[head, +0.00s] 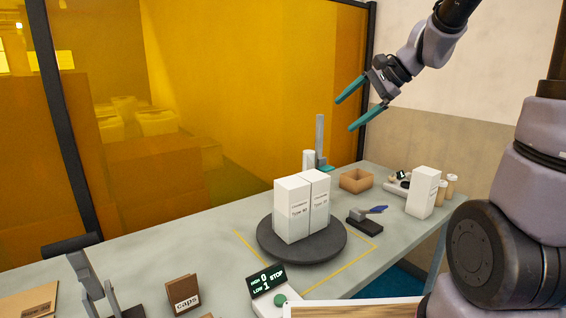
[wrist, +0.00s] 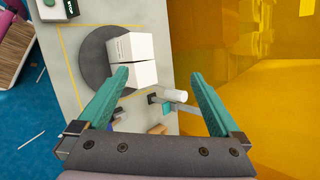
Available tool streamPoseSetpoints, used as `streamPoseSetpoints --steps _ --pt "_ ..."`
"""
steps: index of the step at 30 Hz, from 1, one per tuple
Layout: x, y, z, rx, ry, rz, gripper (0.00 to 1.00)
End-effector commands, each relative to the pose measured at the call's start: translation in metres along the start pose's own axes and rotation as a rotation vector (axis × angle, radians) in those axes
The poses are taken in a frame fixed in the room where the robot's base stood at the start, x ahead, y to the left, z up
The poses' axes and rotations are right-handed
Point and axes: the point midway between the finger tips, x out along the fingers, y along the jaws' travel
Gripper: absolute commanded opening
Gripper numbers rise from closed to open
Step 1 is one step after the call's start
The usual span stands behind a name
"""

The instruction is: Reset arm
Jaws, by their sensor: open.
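My gripper (head: 350,108) is open and empty, with its teal fingers spread apart. In the head view it is raised in the air above the far end of the table, in front of the yellow screen. In the wrist view the gripper (wrist: 160,85) points down over the table, with nothing between its fingers. Two white boxes (head: 292,212) stand side by side on a dark round turntable (head: 262,245). The boxes also show in the wrist view (wrist: 137,47), apart from the fingers.
A yellow transparent screen (head: 260,80) stands behind the table.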

Motion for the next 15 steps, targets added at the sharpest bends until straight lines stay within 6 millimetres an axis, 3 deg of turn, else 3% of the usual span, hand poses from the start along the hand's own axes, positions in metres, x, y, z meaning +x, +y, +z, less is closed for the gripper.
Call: streamPoseSetpoints --steps 1,6,15 --pt "-0.017 0.01 0.015 -0.092 0.033 0.02 1.0" --pt "-0.064 0.051 0.044 -0.383 0.163 0.114 1.0" --pt "-0.126 0.11 0.059 -0.765 0.393 0.243 1.0"
